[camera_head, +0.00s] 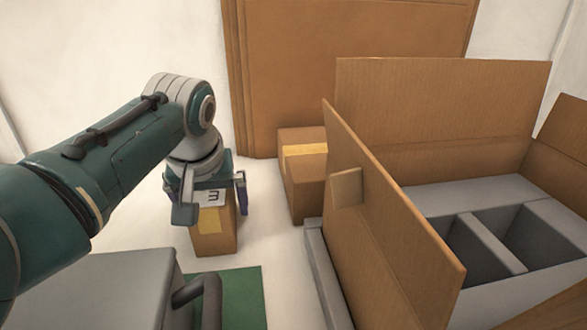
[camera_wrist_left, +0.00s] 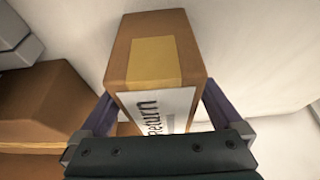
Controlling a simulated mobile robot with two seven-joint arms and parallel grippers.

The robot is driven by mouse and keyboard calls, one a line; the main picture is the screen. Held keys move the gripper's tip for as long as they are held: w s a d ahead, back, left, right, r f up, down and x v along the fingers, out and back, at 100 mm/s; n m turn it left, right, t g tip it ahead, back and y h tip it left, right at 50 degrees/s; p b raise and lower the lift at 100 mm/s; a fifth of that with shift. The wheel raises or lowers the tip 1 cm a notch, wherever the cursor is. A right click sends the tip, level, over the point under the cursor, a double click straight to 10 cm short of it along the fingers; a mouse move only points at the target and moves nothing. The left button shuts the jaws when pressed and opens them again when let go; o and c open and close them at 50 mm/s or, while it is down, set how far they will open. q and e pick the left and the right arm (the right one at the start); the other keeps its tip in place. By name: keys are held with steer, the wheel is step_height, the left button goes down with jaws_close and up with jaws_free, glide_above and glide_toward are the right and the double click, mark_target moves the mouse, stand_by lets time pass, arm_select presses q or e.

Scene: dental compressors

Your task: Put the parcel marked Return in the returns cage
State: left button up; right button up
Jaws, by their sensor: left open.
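The parcel marked Return (camera_head: 214,240) is a small brown carton with yellow tape and a white label, standing on the pale surface in the head view. In the left wrist view the parcel (camera_wrist_left: 152,62) shows the word "Return" on its label, partly cut off by the gripper body. My left gripper (camera_head: 214,190) is over its top end, with its purple fingers on either side of the parcel. The gripper (camera_wrist_left: 160,108) is open; I cannot tell whether either finger touches the carton. I see no returns cage. My right gripper is out of view.
Another taped carton (camera_head: 303,175) stands to the right of the parcel. A large open cardboard box (camera_head: 395,215) with grey compartments fills the right side. A grey case (camera_head: 95,292) with a dark handle and a green mat (camera_head: 240,295) lie in front. Tall cardboard (camera_head: 350,65) stands behind.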

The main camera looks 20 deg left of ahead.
arm_select(q)
steer(key=shift+c, duration=0.2)
steer(key=c, duration=1.4)
steer(key=shift+c, duration=0.5)
steer(key=shift+r, duration=0.1)
